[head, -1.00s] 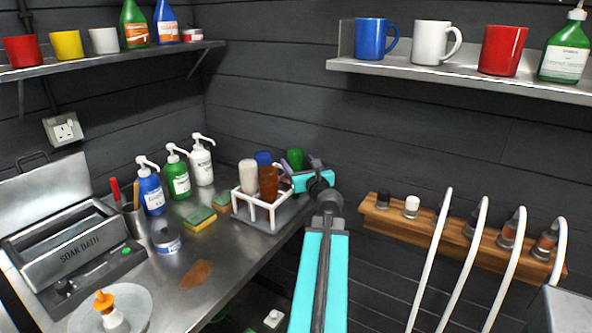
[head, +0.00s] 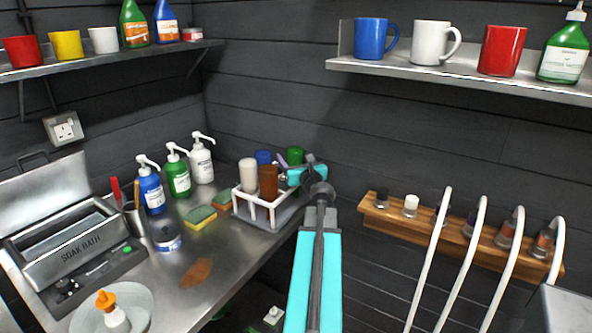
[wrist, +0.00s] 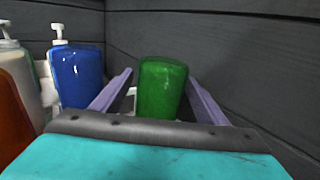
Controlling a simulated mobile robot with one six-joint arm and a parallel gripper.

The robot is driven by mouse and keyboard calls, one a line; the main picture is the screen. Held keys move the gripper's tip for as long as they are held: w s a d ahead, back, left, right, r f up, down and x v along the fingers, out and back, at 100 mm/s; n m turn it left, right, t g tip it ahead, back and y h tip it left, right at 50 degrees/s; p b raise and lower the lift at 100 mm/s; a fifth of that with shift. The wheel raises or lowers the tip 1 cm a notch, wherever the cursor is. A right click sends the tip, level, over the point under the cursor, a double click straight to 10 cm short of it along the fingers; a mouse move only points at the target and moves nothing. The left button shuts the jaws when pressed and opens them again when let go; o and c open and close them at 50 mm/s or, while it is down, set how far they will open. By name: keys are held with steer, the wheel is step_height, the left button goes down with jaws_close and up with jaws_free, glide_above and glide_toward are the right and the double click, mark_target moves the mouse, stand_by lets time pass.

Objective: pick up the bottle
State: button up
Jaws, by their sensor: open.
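A green bottle (head: 295,155) stands at the back right of a white rack (head: 263,217) on the metal bench. In the wrist view the green bottle (wrist: 161,88) appears upright between the two purple fingers, with its lower part hidden by my gripper body. My gripper (wrist: 160,78) is open, a finger on each side of the green bottle, with gaps visible. In the head view my gripper (head: 297,159) partly covers the green bottle. A cream bottle (head: 248,172), a brown bottle (head: 268,182) and a blue bottle (head: 263,157) share the rack.
Several pump bottles (head: 178,175) and sponges (head: 200,215) stand left of the rack. A soak bath (head: 75,245) is at the far left. The dark wall is close behind the rack. A wooden shelf (head: 455,237) and white curved bars (head: 470,255) lie to the right.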

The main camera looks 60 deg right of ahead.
steer(key=shift+x, duration=1.05)
steer(key=c, duration=1.3)
steer(key=shift+r, duration=0.1)
steer(key=shift+r+p, duration=0.75)
steer(key=shift+r, duration=4.25)
